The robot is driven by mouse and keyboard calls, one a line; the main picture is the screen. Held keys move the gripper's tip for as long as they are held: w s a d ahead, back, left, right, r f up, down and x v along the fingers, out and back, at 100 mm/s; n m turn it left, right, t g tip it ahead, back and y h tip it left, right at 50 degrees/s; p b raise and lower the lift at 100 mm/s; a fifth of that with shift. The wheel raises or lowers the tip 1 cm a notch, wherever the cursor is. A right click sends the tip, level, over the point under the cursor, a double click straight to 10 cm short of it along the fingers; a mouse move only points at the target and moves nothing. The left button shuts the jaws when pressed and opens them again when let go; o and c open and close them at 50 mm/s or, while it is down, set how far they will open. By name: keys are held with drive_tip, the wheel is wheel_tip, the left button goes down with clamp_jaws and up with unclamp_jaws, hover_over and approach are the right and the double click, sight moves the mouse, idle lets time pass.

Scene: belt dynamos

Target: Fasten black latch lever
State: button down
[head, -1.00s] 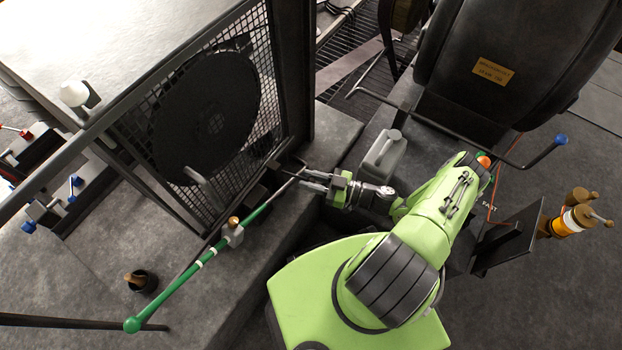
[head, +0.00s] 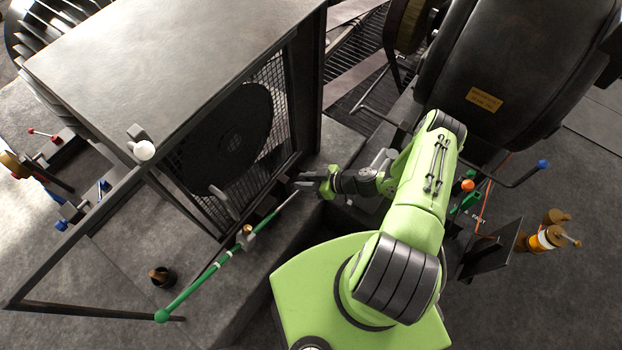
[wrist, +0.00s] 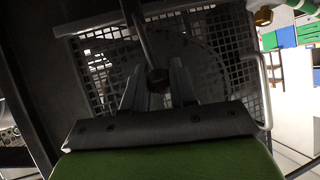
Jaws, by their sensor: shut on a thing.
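A thin dark lever (wrist: 145,40) comes down from the top of the wrist view and ends in a dark brownish knob (wrist: 158,77). I take it to be the black latch lever. My gripper (wrist: 158,92) has its two fingers on either side of the knob end and is shut on it; the contact itself is dim. In the head view my gripper (head: 300,186) is at the lower right corner of the mesh guard (head: 262,110). The lever cannot be made out there, being small and partly covered by my gripper.
A green rod (head: 205,275) with a pale tip lies just below and left of my gripper. A grey handle (head: 222,200) stands out from the guard. A large black drum (head: 530,60) and a blue-tipped lever (head: 525,175) are at right. A dark post (head: 308,90) rises beside my gripper.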

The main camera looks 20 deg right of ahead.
drive_tip(key=shift+w+a+r+g+h+p, duration=0.3)
drive_tip(key=shift+w+a+r+g+h, duration=0.15)
drive_tip(key=shift+w, duration=0.1)
drive_tip(key=shift+w+a+r+g+h+p, duration=0.35)
drive_tip(key=shift+w+g+h, duration=0.1)
drive_tip(key=shift+w, duration=0.1)
drive_tip(key=shift+w+a+r, duration=0.15)
drive_tip(key=shift+w+a, duration=0.2)
drive_tip(key=shift+w, duration=0.2)
drive_tip(key=c, duration=1)
unclamp_jaws()
drive_tip(key=shift+o, duration=0.2)
drive_tip(key=shift+s, duration=0.1)
drive_tip(key=p+v, duration=0.2)
drive_tip(key=v, duration=1.3)
drive_tip(key=shift+d, duration=0.3)
drive_tip(key=shift+s, duration=0.15)
